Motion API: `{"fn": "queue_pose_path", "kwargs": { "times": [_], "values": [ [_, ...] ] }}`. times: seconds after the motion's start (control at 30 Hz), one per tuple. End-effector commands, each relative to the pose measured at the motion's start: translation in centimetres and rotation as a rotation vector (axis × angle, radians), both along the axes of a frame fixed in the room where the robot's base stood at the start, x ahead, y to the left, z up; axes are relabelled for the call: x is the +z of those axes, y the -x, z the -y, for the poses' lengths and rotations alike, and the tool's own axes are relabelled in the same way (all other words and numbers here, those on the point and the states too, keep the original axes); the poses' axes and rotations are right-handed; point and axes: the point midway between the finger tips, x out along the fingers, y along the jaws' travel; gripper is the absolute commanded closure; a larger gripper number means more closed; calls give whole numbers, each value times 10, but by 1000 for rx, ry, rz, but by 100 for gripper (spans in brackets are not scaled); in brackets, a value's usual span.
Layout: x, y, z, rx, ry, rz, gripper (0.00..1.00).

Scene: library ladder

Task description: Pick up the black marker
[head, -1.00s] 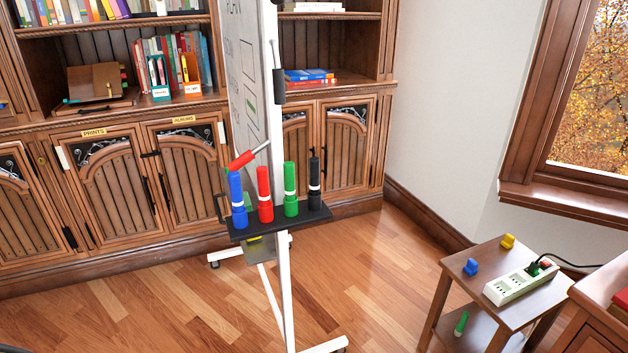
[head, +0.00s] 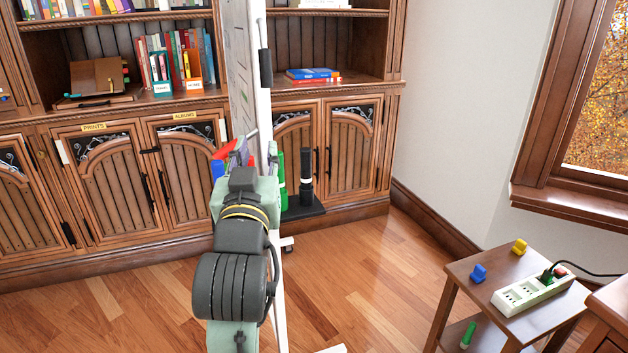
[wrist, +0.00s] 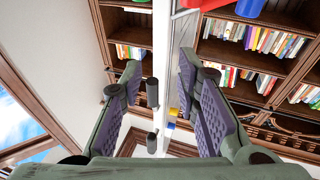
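The black marker (head: 306,178) stands upright at the right end of the black tray (head: 304,212) on the white stand. My gripper (head: 250,154) is left of it in the head view, in front of the tray's left part, mostly hidden by my wrist. It also shows in the wrist view (wrist: 160,66), where its two purple-padded fingers are wide apart with nothing held. The green marker (head: 282,180) is just right of the gripper. The blue marker (head: 218,168) is partly covered. A dark cylinder (wrist: 152,93) shows between the fingers; I cannot tell if it is the marker.
The white stand post (head: 266,120) rises beside the tray. A red cylinder (wrist: 250,7) shows at the top of the wrist view. Bookcases (head: 110,190) stand behind. A small side table (head: 510,270) with a power strip (head: 533,292) is at right. Floor between is clear.

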Motion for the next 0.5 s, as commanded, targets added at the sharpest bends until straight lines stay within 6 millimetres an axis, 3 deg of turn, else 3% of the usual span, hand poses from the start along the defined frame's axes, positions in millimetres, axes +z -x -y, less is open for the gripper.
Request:
{"fn": "queue_pose_path", "kwargs": {
  "times": [0.03,0.1,0.2,0.5],
  "values": [
    [-19,-5,21,-48,-11,-62,70],
    [-38,-8,42,-96,-24,-132,70],
    [-50,-10,57,-129,-35,-186,70],
    [-46,-25,60,-139,-33,-204,70]
  ]
}}
